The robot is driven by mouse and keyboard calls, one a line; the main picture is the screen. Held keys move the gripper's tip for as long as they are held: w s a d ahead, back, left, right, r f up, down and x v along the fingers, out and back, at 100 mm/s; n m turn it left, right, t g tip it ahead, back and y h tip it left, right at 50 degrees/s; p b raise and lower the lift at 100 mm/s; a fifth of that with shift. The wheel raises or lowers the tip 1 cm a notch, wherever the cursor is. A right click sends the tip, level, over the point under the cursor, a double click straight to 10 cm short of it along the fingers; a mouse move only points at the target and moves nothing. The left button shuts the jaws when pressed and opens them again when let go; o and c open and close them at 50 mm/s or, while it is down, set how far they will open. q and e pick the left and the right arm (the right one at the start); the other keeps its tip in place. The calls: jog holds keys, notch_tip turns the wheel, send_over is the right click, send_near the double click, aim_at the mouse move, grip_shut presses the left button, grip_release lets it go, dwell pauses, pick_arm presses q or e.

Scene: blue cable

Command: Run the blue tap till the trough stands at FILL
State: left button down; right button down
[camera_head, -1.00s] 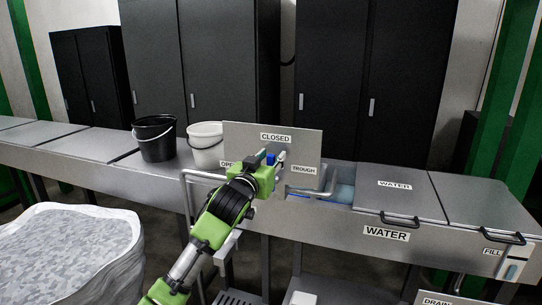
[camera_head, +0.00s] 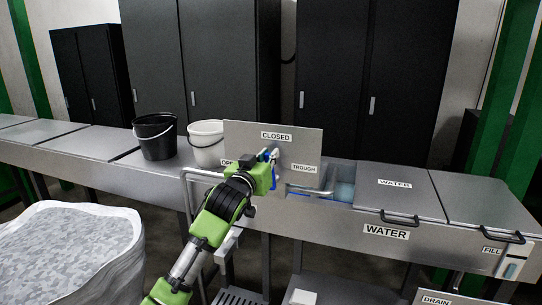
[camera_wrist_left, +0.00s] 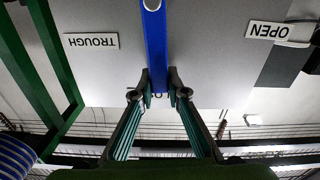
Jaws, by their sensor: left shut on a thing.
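The blue tap's lever (camera_head: 273,180) stands in front of a grey panel (camera_head: 240,138) marked CLOSED, OPEN and TROUGH. My left gripper (camera_head: 272,158) is shut on this lever. In the left wrist view the blue lever (camera_wrist_left: 155,45) runs between my fingertips (camera_wrist_left: 158,88), with the TROUGH and OPEN labels upside down on either side. A metal spout (camera_head: 312,191) reaches right over the open trough (camera_head: 300,176), where blue water (camera_head: 344,191) shows. The FILL label (camera_head: 492,251) is at the front right, beside a small gauge (camera_head: 512,269) too small to read surely. My right gripper is not seen.
A black bucket (camera_head: 156,140) and a white bucket (camera_head: 206,143) stand left of the panel. Grey lids (camera_head: 398,190) with handles cover the counter at right. A large white sack (camera_head: 65,250) is at front left. Dark cabinets (camera_head: 335,75) stand behind.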

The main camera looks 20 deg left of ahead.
pick_arm(q)
jog(key=a+f+n+p, duration=0.4)
jog(key=a+f+n, duration=0.3)
jog(key=n, duration=0.8)
jog(key=shift+w+a, duration=0.15)
jog(key=shift+a, duration=0.3)
jog(key=shift+f, duration=0.15)
jog(key=c, duration=2)
grip_release()
jog(key=shift+o, duration=0.2)
jog(key=s, duration=1.2)
jog(key=shift+a, duration=0.2)
